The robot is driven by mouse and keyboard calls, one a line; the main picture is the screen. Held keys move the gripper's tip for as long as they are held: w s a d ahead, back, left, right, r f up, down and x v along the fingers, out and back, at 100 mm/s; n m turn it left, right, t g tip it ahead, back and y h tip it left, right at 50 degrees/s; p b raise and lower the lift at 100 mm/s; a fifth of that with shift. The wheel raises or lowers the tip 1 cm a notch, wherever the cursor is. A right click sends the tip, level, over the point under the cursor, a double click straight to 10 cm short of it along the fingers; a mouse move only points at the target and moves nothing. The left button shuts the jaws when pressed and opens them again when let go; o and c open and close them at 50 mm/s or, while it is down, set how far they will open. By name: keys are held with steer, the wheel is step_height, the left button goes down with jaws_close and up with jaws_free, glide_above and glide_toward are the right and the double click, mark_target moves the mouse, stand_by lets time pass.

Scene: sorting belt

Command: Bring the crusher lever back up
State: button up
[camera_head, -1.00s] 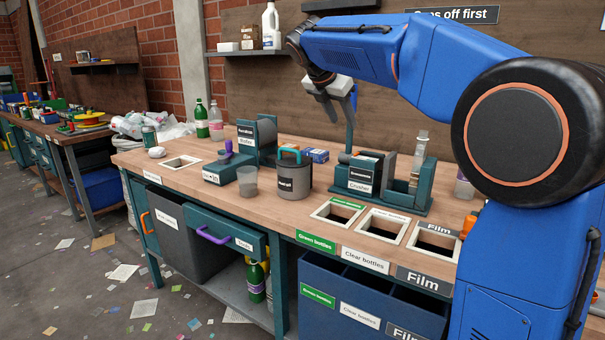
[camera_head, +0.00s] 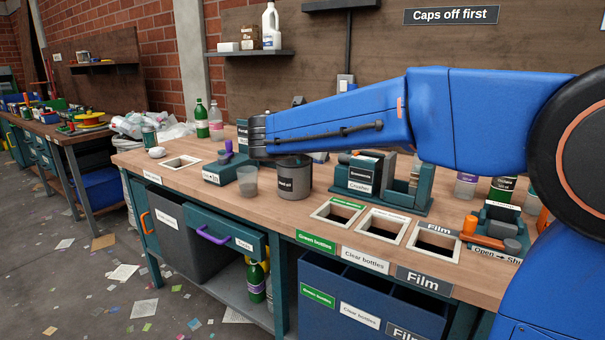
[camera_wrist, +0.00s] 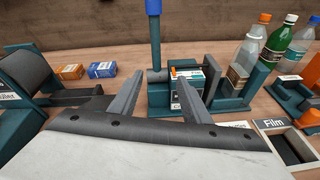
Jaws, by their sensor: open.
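The crusher (camera_head: 375,178) stands on the bench in the head view, a teal frame with a dark block and a label. In the wrist view the crusher (camera_wrist: 160,97) is ahead, partly covered by a finger. Its lever (camera_wrist: 155,45) is a teal rod with a blue grip (camera_wrist: 153,7), and looks roughly upright there; its top is cut off by the picture edge. In the head view my arm hides the lever. My gripper (camera_wrist: 160,93) is open and empty, its fingers to either side of the lever's foot in the picture. I cannot tell whether they touch anything.
A grey lidded pot (camera_head: 294,182) and clear cup (camera_head: 247,181) stand left of the crusher. Framed openings (camera_head: 383,226) lie in front of it. Small boxes (camera_wrist: 102,70) and a roller device (camera_wrist: 25,80) are at left; several bottles (camera_wrist: 275,45) stand at right.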

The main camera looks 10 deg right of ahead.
steer(key=s+a+f+t+h, duration=0.2)
steer(key=s+a+f, duration=0.2)
steer(key=s+a, duration=0.4)
steer(key=shift+s+a+f, duration=0.15)
steer(key=shift+s+a, duration=0.15)
steer(key=shift+a, duration=0.35)
stand_by(0.4)
